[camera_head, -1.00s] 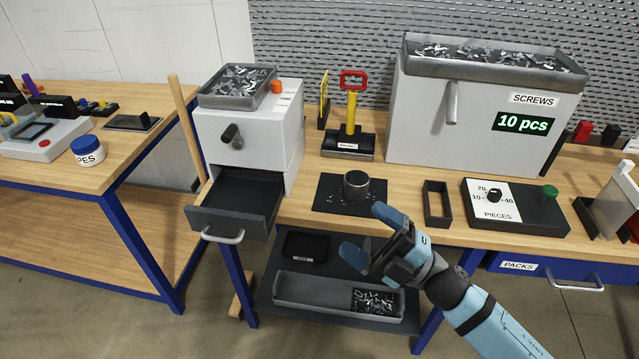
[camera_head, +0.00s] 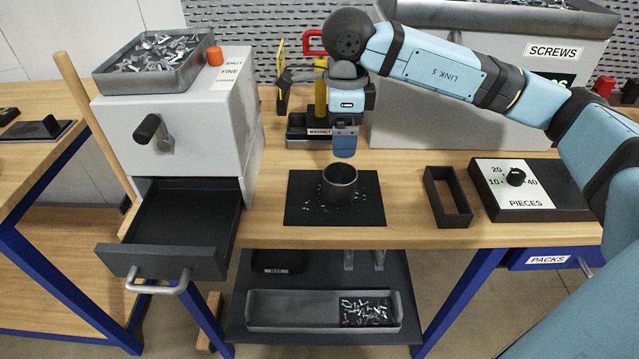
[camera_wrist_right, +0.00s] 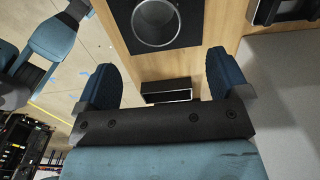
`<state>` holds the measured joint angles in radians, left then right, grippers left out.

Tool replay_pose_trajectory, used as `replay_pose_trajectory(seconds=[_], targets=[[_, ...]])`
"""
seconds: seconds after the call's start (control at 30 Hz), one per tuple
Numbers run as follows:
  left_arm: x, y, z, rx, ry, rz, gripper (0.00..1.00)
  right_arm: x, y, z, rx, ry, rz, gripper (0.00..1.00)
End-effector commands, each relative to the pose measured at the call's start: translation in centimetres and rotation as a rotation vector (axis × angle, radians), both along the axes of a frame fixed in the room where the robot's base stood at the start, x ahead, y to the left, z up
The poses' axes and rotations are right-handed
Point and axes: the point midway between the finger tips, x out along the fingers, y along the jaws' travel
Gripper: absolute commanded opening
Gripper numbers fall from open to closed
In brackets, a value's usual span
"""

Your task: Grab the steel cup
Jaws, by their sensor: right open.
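The steel cup (camera_head: 340,188) stands upright on a black mat (camera_head: 300,205) near the middle of the bench. It also shows in the right wrist view (camera_wrist_right: 158,42), at the top and just beyond the fingertips. My right gripper (camera_head: 345,152) hangs above and behind the cup, fingers down and apart from it; in the head view one finger hides the other. The wrist view shows both fingers (camera_wrist_right: 166,78) spread with nothing between them. My left gripper is not in view.
A grey box with an open drawer (camera_head: 185,225) stands left of the mat. A black rectangular frame (camera_head: 446,197) and a PIECES dial box (camera_head: 570,195) lie to the right. Small bits are scattered on the mat.

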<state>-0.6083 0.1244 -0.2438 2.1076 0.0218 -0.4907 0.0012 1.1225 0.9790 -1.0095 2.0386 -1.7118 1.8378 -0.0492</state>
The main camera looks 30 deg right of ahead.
Motion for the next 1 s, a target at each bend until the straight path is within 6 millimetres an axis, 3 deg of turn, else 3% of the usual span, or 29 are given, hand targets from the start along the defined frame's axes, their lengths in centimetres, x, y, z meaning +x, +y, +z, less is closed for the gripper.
replay_pose_trajectory(seconds=[0.4,0.73,1.0], targets=[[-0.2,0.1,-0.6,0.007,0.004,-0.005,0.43,0.0,0.0,-7.1,-0.004,0.001,0.000,0.94],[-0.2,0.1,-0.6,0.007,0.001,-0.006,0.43,-0.1,0.1,-9.4,-0.003,0.002,0.000,0.94],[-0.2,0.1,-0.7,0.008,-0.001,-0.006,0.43,-0.3,0.3,-13.2,-0.003,0.002,0.000,0.94]])
